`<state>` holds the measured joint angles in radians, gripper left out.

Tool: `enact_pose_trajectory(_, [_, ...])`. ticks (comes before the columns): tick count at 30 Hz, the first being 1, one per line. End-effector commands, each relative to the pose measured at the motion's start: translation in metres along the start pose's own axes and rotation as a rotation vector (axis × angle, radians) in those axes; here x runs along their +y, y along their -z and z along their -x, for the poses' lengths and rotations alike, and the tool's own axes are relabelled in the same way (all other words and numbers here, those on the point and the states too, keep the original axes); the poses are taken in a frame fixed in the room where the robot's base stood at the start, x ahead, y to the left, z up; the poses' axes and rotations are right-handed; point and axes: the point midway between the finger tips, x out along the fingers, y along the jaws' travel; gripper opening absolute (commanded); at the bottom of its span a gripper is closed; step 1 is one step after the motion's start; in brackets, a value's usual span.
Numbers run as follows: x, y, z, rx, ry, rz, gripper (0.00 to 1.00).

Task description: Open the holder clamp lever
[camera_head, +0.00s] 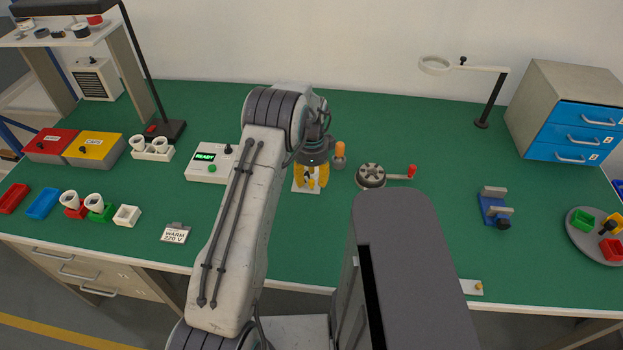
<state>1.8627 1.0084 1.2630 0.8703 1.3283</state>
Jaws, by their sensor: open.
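My gripper (311,181), with yellow fingers, points down over a small pale plate (301,190) near the middle of the bench. Its jaws are open. The fingers and wrist hide most of whatever stands on this plate, so I cannot tell if they touch it. An orange-topped upright handle (340,150) stands just right of the gripper. Farther right is a round dark fixture (371,176) with a lever ending in a red knob (412,170), sticking out to the right. I cannot tell for certain which of these handles is the holder clamp lever.
A control box (203,163) reading READY stands left of my gripper. A blue vise-like fixture (494,209) and a round grey tray (592,243) with coloured bins are at right. A magnifier stand (491,100) is behind. Green bench (437,135) is clear between them.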

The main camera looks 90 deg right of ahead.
Motion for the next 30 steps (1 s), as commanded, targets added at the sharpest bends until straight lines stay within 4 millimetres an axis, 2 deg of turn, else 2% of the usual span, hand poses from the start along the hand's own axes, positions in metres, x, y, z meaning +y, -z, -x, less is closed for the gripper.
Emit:
enact_pose_trajectory(6, [0.0, 0.0, -0.013, 0.0, -0.001, 0.001, 0.43])
enact_pose_trajectory(16, [0.0, 0.0, -0.015, 0.0, 0.0, 0.001, 0.43])
enact_pose_trajectory(17, [0.0, 0.0, -0.015, 0.0, 0.0, 0.001, 0.46])
enact_pose_trajectory(30, [0.0, 0.0, -0.015, 0.0, 0.0, 0.001, 0.06])
